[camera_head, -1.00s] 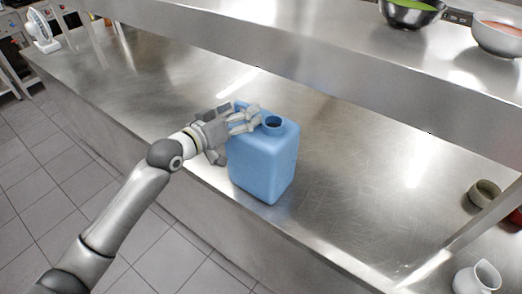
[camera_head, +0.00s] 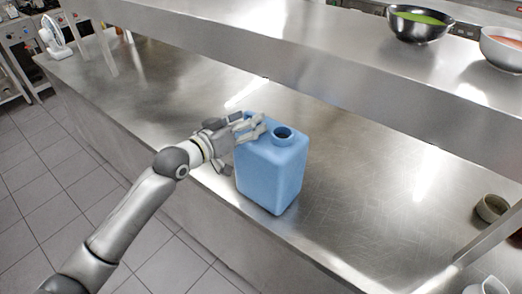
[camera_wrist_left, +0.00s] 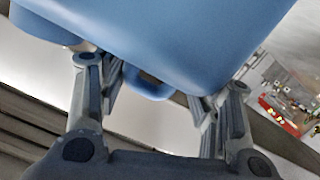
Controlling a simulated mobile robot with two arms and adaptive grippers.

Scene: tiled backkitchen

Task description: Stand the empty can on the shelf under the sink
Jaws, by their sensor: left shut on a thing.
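The can is a blue jerrycan (camera_head: 270,174) with an open round neck on top. It is upright, on or just above the steel counter; I cannot tell if its base touches. My left gripper (camera_head: 258,128) is at its top left side, shut on its handle. In the left wrist view the blue can (camera_wrist_left: 190,40) fills the top, and the fingers of the gripper (camera_wrist_left: 155,95) are on either side of a blue handle part. My right gripper is not in view. No sink shows, and no shelf under one can be made out.
The steel counter (camera_head: 350,210) is clear around the can. A small cup (camera_head: 491,208) and a white jug (camera_head: 488,286) stand at the right.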

